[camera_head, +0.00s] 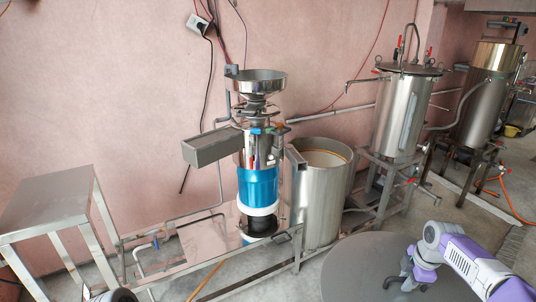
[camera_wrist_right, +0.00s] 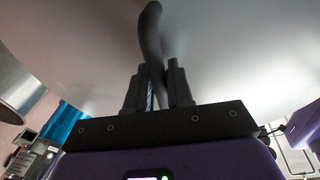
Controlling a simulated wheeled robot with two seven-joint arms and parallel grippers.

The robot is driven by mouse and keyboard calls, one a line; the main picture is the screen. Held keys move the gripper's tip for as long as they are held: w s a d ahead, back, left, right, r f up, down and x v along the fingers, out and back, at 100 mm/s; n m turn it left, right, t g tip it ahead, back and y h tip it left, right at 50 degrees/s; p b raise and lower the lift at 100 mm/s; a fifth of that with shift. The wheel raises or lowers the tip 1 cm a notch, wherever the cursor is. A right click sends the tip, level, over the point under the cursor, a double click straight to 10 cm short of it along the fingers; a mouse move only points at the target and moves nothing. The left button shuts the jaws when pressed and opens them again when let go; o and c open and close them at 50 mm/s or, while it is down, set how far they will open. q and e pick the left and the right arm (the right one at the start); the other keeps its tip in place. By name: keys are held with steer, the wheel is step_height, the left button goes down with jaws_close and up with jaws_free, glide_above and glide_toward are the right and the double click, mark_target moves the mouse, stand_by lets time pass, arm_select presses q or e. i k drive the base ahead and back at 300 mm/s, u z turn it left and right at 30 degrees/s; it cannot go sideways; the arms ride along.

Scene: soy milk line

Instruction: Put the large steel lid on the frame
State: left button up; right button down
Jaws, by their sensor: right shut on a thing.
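The large steel lid (camera_head: 352,262) is a wide flat grey disc at the bottom of the head view, cut off by the lower edge. My right gripper (camera_head: 408,280) is over it, shut on its dark curved handle. In the right wrist view the fingers (camera_wrist_right: 160,88) pinch this black handle (camera_wrist_right: 150,28), and the lid's grey surface (camera_wrist_right: 75,50) fills the background. A low steel frame (camera_head: 222,262) runs along the floor around the blue and steel grinder (camera_head: 258,185). My left gripper cannot be made out.
A steel bench (camera_head: 45,205) stands at the left. An open steel drum (camera_head: 318,200) stands behind the lid, right of the grinder. Tall steel tanks (camera_head: 400,115) on legs stand further right, with pipes and an orange hose (camera_head: 510,200). Some floor shows between them.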

mark_target(54, 203)
steer(key=u, duration=1.95)
steer(key=i, duration=0.5)
